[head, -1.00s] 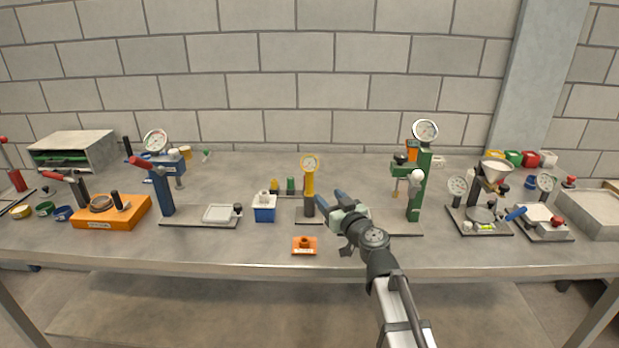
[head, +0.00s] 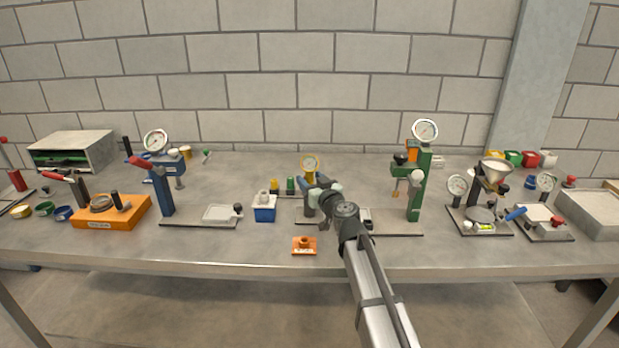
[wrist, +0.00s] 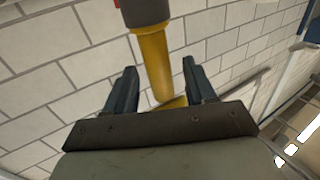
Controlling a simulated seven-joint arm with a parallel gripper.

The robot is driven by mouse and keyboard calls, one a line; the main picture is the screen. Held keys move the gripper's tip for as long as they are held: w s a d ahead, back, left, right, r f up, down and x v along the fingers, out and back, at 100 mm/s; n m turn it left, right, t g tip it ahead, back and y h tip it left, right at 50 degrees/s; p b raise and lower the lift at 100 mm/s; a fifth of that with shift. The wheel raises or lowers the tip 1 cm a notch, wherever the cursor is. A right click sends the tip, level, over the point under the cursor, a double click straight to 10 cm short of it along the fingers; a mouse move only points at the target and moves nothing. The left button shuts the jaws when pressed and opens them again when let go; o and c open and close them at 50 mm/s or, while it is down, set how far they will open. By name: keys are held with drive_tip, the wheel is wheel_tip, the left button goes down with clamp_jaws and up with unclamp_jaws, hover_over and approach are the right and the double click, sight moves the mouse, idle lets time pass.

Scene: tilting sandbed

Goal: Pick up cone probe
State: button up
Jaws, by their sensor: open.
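The likely cone probe (head: 309,163) is a yellow tool with a round dial at the top, standing upright at the middle of the bench. In the head view my gripper (head: 319,184) is in front of it and hides most of its yellow shaft. In the wrist view the yellow shaft (wrist: 154,62) with a dark grey collar lies between the two fingers of my gripper (wrist: 159,68). The fingers are apart, with gaps on both sides of the shaft. The shaft's far part, low in that view, is partly hidden by the gripper body.
A green press (head: 416,185) with a dial stands close on the right. A blue and white box (head: 264,207) is on the left, and an orange block (head: 304,246) sits near the front edge. A blue press (head: 163,185) is farther left. Bare bench lies around the orange block.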

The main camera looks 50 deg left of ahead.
drive_tip(key=shift+w+a, duration=0.2)
drive_tip(key=shift+a, duration=0.5)
drive_tip(key=c, duration=0.9)
drive_tip(key=shift+o, duration=0.2)
drive_tip(key=shift+r, duration=0.1)
wheel_tip(320, 180, up, 20)
idle(0.3)
